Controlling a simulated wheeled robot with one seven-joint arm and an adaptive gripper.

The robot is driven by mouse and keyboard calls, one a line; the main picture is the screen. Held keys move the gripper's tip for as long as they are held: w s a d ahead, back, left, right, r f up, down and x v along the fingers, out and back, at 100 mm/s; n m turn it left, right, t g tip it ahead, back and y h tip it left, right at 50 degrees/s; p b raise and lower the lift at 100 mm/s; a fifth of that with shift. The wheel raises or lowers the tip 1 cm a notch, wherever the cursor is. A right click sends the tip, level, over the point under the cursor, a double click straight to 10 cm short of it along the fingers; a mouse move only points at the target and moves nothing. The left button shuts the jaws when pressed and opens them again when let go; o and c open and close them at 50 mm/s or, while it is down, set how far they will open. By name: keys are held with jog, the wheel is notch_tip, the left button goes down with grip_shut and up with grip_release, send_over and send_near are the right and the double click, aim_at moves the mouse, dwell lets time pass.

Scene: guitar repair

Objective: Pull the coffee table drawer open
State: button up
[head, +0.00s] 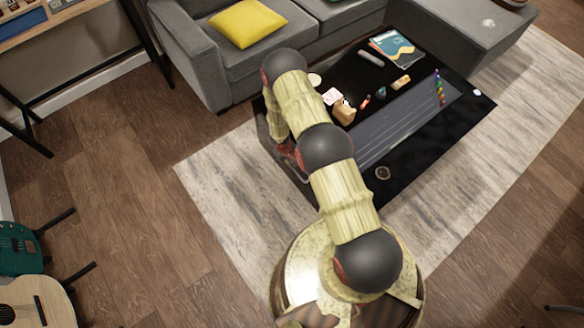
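The black coffee table (410,175) stands on the rug in front of the sofa. Its top is dark and glossy, with a long grey panel or recess (408,115) along it; I cannot tell which. No drawer front or handle can be made out. My arm reaches over the near left part of the table and bends down at its left end. My gripper (287,152) is low beside the table's left end, small and partly hidden by my own arm links. I cannot see its fingertips clearly, or whether it touches the table.
A grey sofa (190,55) stands behind. Guitars (35,303) are at lower left. The rug (215,170) left of the table is clear.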

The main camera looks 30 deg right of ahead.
aim_at(294, 170)
jog(key=f+b, duration=0.1)
jog(key=f, duration=0.1)
jog(key=d+f+b, duration=0.1)
jog(key=f, duration=0.2)
jog(key=f+b, duration=0.1)
jog(key=f, duration=0.1)
jog(key=shift+w+d+f+b, duration=0.1)
jog(key=shift+d+f+b, duration=0.1)
jog(key=shift+f+b, duration=0.1)
jog(key=c, duration=0.4)
grip_shut()
